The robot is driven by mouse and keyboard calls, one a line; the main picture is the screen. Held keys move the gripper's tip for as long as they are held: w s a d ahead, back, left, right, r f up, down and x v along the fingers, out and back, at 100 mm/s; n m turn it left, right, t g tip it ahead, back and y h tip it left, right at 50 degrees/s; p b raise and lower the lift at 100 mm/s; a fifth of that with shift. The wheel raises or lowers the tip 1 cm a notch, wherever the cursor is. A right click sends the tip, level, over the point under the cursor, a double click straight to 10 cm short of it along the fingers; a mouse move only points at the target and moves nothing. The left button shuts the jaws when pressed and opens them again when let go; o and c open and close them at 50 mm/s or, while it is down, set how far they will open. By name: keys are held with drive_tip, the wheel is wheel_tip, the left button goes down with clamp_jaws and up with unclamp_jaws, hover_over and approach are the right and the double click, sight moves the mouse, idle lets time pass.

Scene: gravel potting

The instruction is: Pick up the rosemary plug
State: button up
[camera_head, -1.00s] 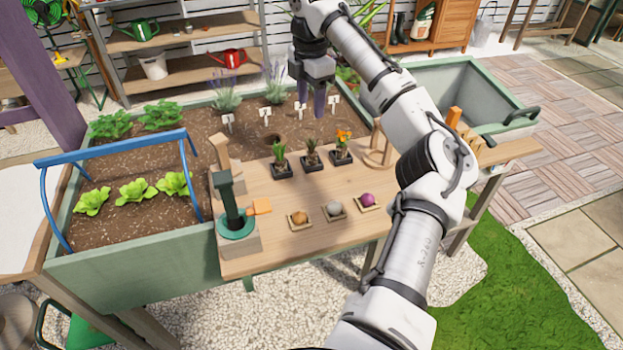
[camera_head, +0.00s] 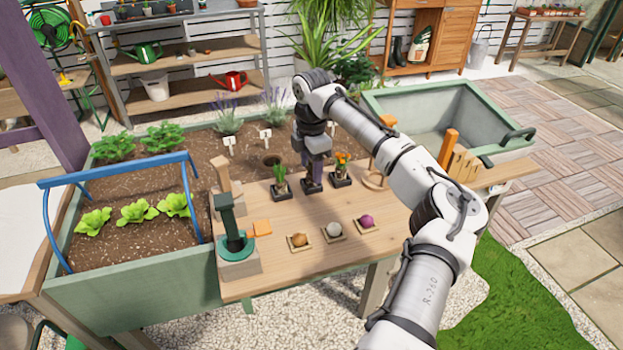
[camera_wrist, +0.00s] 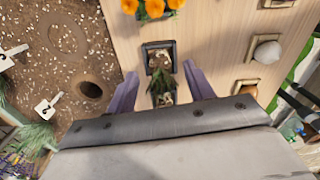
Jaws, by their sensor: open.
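The rosemary plug (camera_wrist: 161,88) shows dark, narrow leaves in the wrist view. It stands at its black square tray (camera_wrist: 157,50), the middle one of a row on the wooden bench. In the head view the tray (camera_head: 312,187) shows under my gripper (camera_head: 314,172), which hides most of the plant. My gripper (camera_wrist: 160,72) points down with its two purple fingers apart, one on each side of the plug. I cannot tell whether either finger touches it.
A green-leaved plug (camera_head: 280,183) stands left of the gripper and an orange-flowered plug (camera_head: 341,172) right, both close. Bulbs on small trays lie in front, including a purple one (camera_head: 366,220). The soil bed has a hole (camera_head: 271,160) and white labels (camera_head: 265,134).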

drive_tip(key=shift+f, duration=1.2)
drive_tip(key=c, duration=0.7)
drive_tip(key=shift+r, duration=0.15)
